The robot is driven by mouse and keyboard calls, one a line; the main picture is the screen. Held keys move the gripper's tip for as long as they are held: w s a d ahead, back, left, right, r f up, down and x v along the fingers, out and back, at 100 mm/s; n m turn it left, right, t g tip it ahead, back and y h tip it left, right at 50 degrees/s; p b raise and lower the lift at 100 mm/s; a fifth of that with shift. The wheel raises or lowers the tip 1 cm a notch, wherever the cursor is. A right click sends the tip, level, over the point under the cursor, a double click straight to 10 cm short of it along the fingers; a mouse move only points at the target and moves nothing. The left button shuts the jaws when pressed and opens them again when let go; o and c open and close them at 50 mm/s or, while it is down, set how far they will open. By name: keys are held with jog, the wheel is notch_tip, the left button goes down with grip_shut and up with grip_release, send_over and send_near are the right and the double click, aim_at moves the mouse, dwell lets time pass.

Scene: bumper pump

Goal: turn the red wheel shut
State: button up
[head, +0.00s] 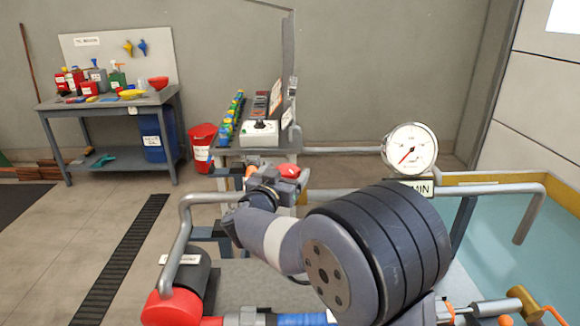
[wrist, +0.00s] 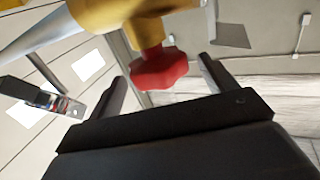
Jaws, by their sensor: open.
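The red wheel (wrist: 160,73), with a lobed rim, shows in the wrist view. It sits on a short stem under a yellow valve body (wrist: 105,14), which joins a pale metal pipe (wrist: 38,38). My gripper (wrist: 162,68) is open, with one dark finger to each side of the wheel in the picture. Gaps show between the wheel and both fingers, and nothing is held. I cannot tell how far past the fingertips the wheel lies. In the head view my arm hides much of the middle, and I cannot tell whether the red patch beyond it is this wheel.
A round gauge (head: 410,148) stands behind my arm. Bent grey pipes (head: 181,240) run left and right of it. A blue-green basin (head: 510,235) lies at the right. A workbench (head: 110,103), a red bucket (head: 203,145) and a control box (head: 259,134) stand farther back. The left floor is mostly clear.

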aim_at(290, 165)
jog(key=shift+x, duration=1.9)
jog(key=shift+c, duration=0.4)
jog(key=c, duration=0.9)
jog(key=shift+r+p, duration=0.15)
jog(key=shift+p, duration=0.3)
